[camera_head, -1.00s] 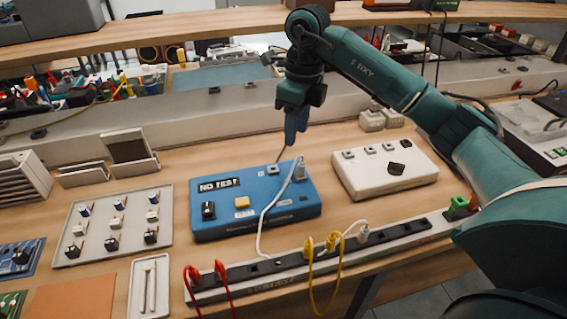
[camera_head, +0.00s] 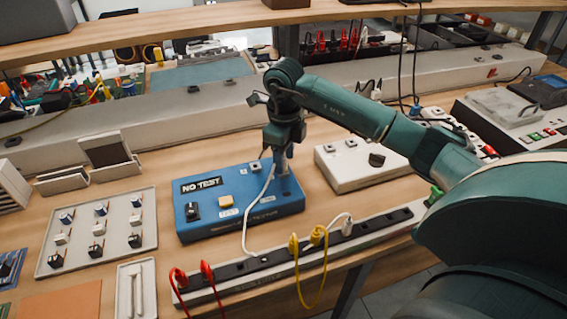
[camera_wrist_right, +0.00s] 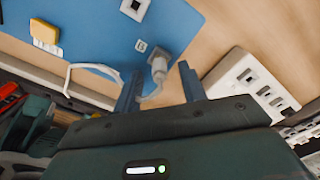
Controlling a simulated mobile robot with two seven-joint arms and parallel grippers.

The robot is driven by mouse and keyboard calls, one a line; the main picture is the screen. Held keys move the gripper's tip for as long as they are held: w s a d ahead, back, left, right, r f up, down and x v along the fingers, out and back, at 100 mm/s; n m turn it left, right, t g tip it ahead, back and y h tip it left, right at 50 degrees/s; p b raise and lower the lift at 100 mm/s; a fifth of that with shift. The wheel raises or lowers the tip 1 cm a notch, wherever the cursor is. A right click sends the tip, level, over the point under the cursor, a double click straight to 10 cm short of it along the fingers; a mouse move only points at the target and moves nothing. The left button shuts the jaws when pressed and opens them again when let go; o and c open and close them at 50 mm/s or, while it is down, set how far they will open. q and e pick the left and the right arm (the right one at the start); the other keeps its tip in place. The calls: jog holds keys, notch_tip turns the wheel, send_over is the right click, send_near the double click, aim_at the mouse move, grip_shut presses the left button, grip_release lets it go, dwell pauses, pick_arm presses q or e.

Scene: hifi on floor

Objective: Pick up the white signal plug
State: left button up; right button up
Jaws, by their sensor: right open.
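The white signal plug (camera_wrist_right: 158,70) stands in a socket at the edge of the blue "NO TEST" box (camera_head: 240,205). In the head view it is mostly hidden behind my right gripper (camera_head: 282,168). Its white cable (camera_head: 247,222) runs down to the power strip. My right gripper (camera_wrist_right: 161,74) is open above the box, pointing down. In the wrist view its two blue fingers lie on either side of the plug; I cannot tell whether they touch it. My left gripper is not in view.
A power strip (camera_head: 272,259) with red, yellow and white plugs lies along the front. A white box (camera_head: 358,168) stands right of the blue box. A switch panel (camera_head: 82,213) lies left. Bare wood shows between the boxes.

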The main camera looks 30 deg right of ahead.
jog(key=shift+f, duration=0.8)
jog(key=shift+c, duration=0.2)
grip_shut()
